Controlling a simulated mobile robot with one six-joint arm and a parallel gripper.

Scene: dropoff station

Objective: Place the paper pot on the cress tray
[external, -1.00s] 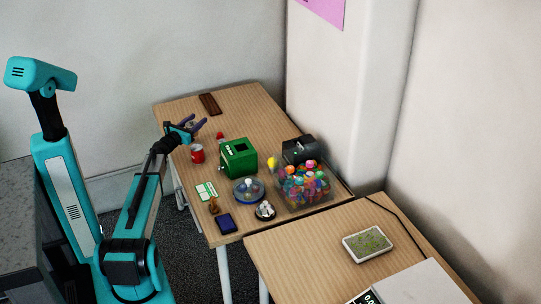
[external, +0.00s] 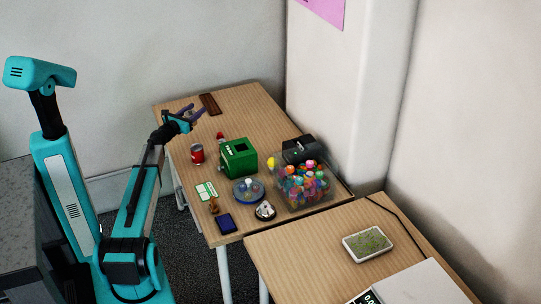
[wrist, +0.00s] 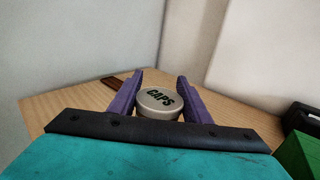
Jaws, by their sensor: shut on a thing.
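My gripper (external: 192,115) is over the far left part of the back table. In the wrist view its purple fingers (wrist: 155,98) stand on either side of a round, grey-beige thing (wrist: 158,101) lettered "CAPS" and are shut on it. Only its top and a bit of its side show. I cannot tell whether it is the paper pot, and I see no other thing that is clearly a paper pot. The cress tray (external: 349,240) is a white, shallow tray with green cress, on the front right table, far from my gripper.
The back table (external: 250,110) carries a red can (external: 197,153), a green box (external: 238,158), a clear bin of colourful balls (external: 305,187), a black device (external: 300,149) and a dark blue box (external: 226,223). The table's far part is mostly clear.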

